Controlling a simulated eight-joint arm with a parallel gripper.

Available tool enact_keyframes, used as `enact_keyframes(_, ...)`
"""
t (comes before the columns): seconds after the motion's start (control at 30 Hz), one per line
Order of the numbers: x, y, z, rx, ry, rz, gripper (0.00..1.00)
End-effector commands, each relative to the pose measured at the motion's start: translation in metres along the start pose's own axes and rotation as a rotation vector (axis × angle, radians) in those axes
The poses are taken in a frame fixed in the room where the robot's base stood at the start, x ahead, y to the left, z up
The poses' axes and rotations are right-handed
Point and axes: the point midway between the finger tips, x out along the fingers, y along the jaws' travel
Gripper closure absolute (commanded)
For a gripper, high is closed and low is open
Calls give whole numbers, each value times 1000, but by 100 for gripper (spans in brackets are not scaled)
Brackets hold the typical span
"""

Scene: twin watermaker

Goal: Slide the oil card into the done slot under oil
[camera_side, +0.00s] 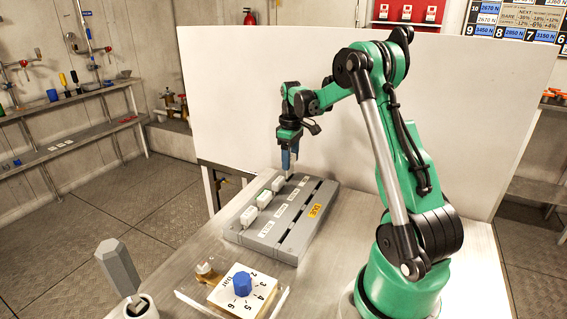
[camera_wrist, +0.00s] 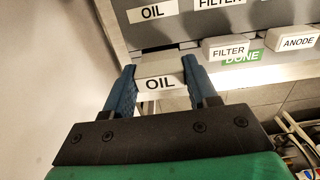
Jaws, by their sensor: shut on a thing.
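The white oil card (camera_wrist: 160,83), lettered OIL, is between the two blue fingers of my gripper (camera_wrist: 159,70) in the wrist view. My gripper (camera_side: 289,165) is shut on it, above the far end of the grey slotted board (camera_side: 292,248) in the side view. An OIL label (camera_wrist: 152,12) is on the board, ahead of the card. The green DONE label (camera_wrist: 243,58) is to the right, partly covered by the FILTER card (camera_wrist: 228,49). The slot at the card is hidden, so I cannot tell whether the card is in it.
Several white cards stand along the board's left side, including the ANODE card (camera_wrist: 298,42). A yellow DUE label (camera_side: 315,210) is on the board's right side. A dial with a blue knob (camera_side: 242,283) and a grey-handled holder (camera_side: 120,270) are in front. A white panel (camera_side: 260,90) stands behind.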

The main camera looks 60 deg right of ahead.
Motion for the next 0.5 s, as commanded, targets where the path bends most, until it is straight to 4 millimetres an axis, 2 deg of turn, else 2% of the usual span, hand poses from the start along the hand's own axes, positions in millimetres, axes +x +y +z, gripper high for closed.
enact_keyframes(0.5, 13, 0, 0, 0, 0, 0, 90)
